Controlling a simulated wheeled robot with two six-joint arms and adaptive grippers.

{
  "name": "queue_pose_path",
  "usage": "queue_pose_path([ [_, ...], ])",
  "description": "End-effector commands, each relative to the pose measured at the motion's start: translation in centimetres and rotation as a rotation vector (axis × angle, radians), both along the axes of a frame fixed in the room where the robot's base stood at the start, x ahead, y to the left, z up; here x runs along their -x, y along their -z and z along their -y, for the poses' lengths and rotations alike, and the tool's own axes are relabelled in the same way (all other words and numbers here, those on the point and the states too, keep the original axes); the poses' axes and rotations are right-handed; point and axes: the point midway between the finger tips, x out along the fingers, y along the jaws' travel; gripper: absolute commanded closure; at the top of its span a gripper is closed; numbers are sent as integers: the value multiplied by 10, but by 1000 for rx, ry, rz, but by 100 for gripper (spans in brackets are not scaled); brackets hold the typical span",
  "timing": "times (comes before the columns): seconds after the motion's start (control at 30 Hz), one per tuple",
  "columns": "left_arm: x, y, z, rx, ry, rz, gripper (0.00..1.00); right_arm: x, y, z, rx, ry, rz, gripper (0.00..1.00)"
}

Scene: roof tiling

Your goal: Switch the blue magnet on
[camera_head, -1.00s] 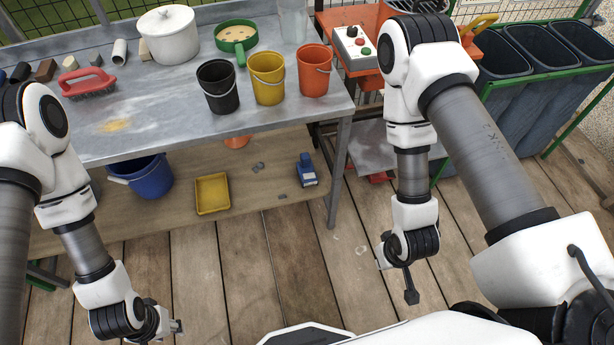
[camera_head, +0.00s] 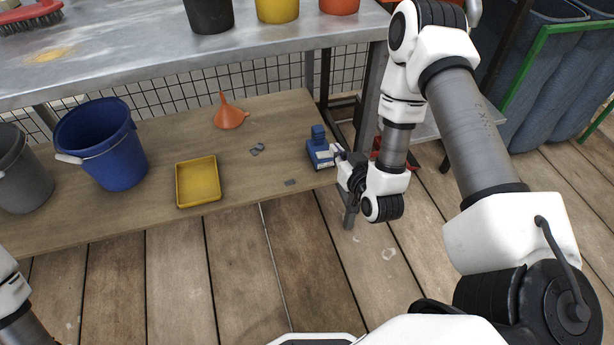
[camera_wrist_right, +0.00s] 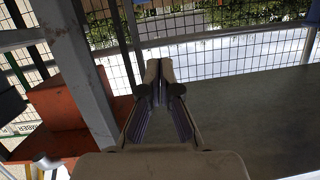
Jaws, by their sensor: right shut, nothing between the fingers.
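The blue magnet (camera_head: 320,149) stands on the wooden lower shelf (camera_head: 265,180), near its right end. It has a blue upright part on top and a pale label on its side. My right gripper (camera_head: 341,155) is at the magnet's right side, very close to it; I cannot tell whether they touch. In the right wrist view its fingers (camera_wrist_right: 160,72) are closed together at the tips with nothing between them. The magnet does not show in that view. My left gripper is out of view; only part of the left arm shows at the lower left.
A table leg (camera_head: 373,90) stands just behind my right wrist. A yellow tray (camera_head: 198,182), an orange funnel (camera_head: 230,115), small grey pieces (camera_head: 257,149) and a blue bucket (camera_head: 103,145) are on the shelf. The metal tabletop (camera_head: 140,55) overhangs it. The floor in front is clear.

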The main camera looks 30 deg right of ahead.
Motion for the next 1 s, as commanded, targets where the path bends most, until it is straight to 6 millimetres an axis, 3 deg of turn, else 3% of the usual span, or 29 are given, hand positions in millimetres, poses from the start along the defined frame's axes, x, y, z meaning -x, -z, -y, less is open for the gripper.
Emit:
queue_pose_path([
  [0.03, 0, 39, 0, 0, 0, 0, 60, -1, 35, 7, -5, 17, 10, 100],
  [0.2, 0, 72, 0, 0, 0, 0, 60, -2, 62, 17, -15, 46, 28, 100],
  [0.73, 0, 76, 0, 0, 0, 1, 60, -8, 63, 18, -15, 47, 32, 100],
  [1.0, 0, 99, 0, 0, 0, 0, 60, -53, 78, 27, -14, 47, 36, 100],
])
